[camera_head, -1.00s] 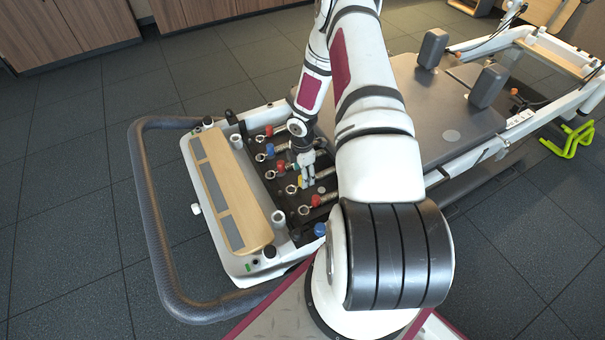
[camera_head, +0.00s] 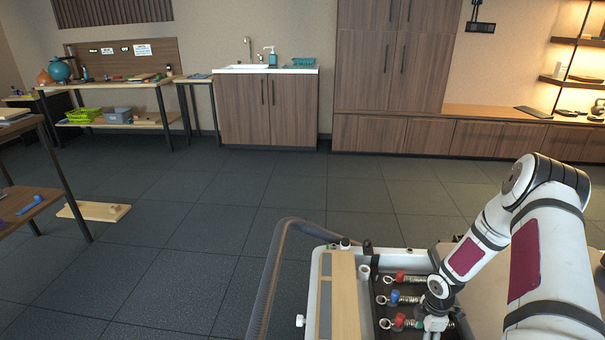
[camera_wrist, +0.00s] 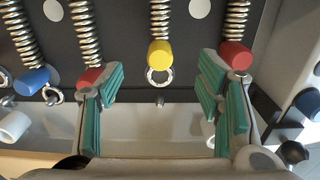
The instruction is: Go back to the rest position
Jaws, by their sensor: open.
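My gripper (camera_head: 436,326) is over the spring end of the reformer (camera_head: 313,290), at the bottom right of the head view. In the wrist view my gripper (camera_wrist: 160,100) is open, its green-padded fingers wide apart with nothing between them. A yellow-capped spring (camera_wrist: 159,52) with a ring shows beyond the gap between the fingers. Red-capped springs (camera_wrist: 235,54) lie behind each finger, partly hidden. A blue-capped spring (camera_wrist: 32,80) is at the left. In the head view, springs with red caps (camera_head: 400,277) and a blue cap (camera_head: 394,297) show beside my gripper.
A curved grey rail (camera_head: 268,285) borders the reformer's left. Open tiled floor (camera_head: 190,230) lies left and behind. A wooden board (camera_head: 95,211) lies on the floor near a table at left. A sink cabinet (camera_head: 268,108), shelving table (camera_head: 120,85) and wall cabinets (camera_head: 390,60) line the back wall.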

